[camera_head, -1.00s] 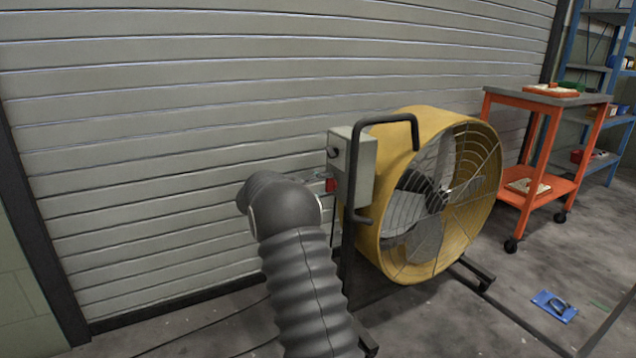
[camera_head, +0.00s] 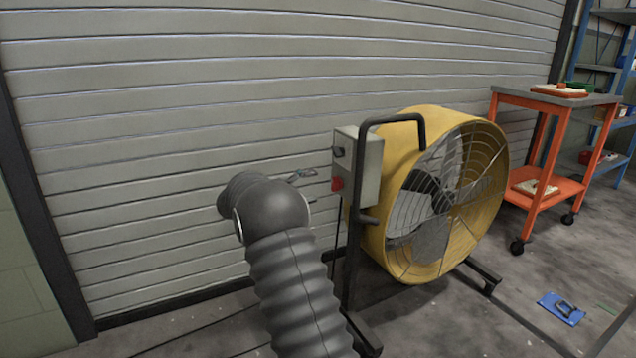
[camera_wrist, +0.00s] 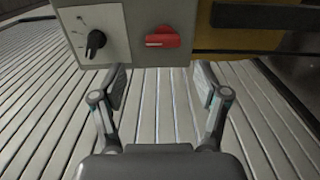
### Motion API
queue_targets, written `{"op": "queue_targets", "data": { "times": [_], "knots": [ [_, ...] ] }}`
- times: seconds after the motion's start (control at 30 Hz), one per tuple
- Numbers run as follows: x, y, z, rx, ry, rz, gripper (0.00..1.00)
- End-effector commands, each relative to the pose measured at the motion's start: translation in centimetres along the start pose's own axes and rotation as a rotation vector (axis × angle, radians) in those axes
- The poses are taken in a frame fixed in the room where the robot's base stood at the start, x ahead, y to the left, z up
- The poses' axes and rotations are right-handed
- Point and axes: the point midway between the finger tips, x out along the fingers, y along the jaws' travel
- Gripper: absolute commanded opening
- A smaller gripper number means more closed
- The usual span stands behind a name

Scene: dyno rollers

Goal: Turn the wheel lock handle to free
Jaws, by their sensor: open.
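A red handle (camera_wrist: 162,38) sits on the face of a grey control box (camera_wrist: 125,48), beside a black pointer knob (camera_wrist: 96,42). The handle's grip lies roughly level in the wrist view. The red handle (camera_head: 337,184) also shows in the head view, low on the grey box (camera_head: 370,165) that is fixed to the frame of a yellow drum fan (camera_head: 400,235). No label names it as a wheel lock. My gripper (camera_wrist: 162,88) is open and empty, with its fingers spread below the box edge in the picture. In the head view my gripper (camera_head: 305,175) is left of the box, apart from it.
The fan's black tube frame (camera_head: 354,250) stands close beside the box. A ribbed grey shutter (camera_head: 170,130) stands behind. An orange cart (camera_head: 530,205) and blue shelving (camera_head: 590,80) are at the right. A blue item (camera_head: 561,308) lies on the floor.

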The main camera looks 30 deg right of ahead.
Motion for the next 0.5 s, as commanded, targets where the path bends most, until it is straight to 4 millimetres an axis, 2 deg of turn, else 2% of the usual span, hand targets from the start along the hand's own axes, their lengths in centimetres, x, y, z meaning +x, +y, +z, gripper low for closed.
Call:
{"op": "queue_targets", "data": {
  "times": [0.03,0.2,0.5],
  "knots": [
    [-1.1,0.0,-0.1,0.0,0.003,0.0,0.74],
    [-3.7,0.1,0.0,0.001,0.003,0.0,0.74],
    [-5.4,0.1,0.0,0.002,0.0,0.0,0.74]
  ]
}}
